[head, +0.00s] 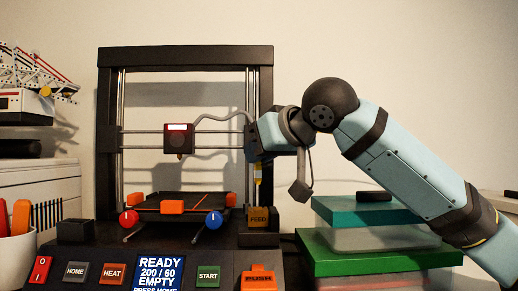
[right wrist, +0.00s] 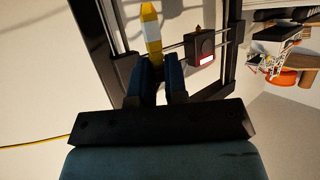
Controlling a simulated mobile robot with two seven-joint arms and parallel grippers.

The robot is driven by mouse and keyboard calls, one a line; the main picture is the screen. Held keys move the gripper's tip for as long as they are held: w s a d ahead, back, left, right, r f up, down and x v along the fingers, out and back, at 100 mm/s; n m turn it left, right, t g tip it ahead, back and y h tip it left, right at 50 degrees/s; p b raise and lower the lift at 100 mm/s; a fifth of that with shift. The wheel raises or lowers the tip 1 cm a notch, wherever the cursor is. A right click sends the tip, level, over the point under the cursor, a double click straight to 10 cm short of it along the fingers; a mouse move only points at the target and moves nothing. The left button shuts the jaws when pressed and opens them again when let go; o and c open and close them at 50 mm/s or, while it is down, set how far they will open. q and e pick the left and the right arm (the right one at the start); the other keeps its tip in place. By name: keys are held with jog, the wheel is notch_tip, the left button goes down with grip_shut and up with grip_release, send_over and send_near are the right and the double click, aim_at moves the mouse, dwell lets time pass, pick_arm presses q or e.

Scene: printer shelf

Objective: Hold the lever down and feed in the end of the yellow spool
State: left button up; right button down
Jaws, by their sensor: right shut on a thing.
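My right gripper (head: 252,145) reaches in from the right to the printer's right upright. It is shut on a yellow filament end (head: 257,172), which hangs tip down below the fingers, above the feed block marked FEED (head: 258,219), and apart from it. In the right wrist view the yellow end, with a pale band (right wrist: 152,32), sticks out past the fingertips (right wrist: 159,68). An orange lever-like tab (head: 258,277) is on the front panel; its label is unclear, and nothing touches it. The yellow spool is out of view; a thin yellow strand (right wrist: 35,145) shows at the left edge. My left gripper is not in view.
The printer (head: 186,53) has a print head (head: 179,140) and a low bed (head: 175,212). The screen (head: 160,271) reads READY and EMPTY. Lidded boxes (head: 375,248) are stacked under my right arm. A cup (head: 15,250) of tools stands at the left.

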aim_at(260, 178)
jog(key=shift+f, duration=2.45)
